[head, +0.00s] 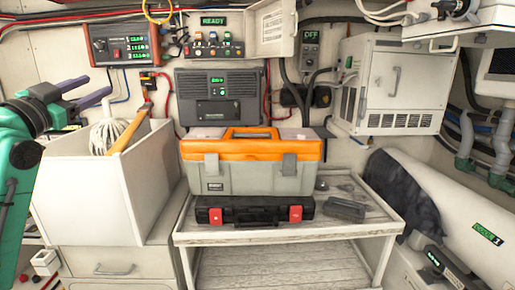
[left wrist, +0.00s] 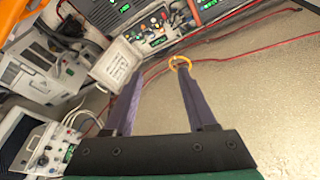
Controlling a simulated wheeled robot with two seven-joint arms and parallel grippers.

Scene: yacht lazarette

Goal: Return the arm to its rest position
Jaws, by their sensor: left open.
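My left gripper (head: 98,86) is at the left of the head view, on its green and black arm. It is raised above the white bin, with its two purple fingers apart and pointing to the right. In the left wrist view the open fingers (left wrist: 160,72) have nothing between them. A yellow ring (left wrist: 180,62) shows by the tip of the right finger there; I cannot tell whether they touch. The ring (head: 157,10) hangs high on the back wall in the head view. My right gripper is in neither view.
A white bin (head: 88,190) holds a mop and an orange-handled tool. An orange and grey toolbox (head: 252,180) sits on a black case (head: 255,211) on a white bench (head: 290,236). A white cabinet (head: 392,85) is at the right. Panels and cables line the back wall.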

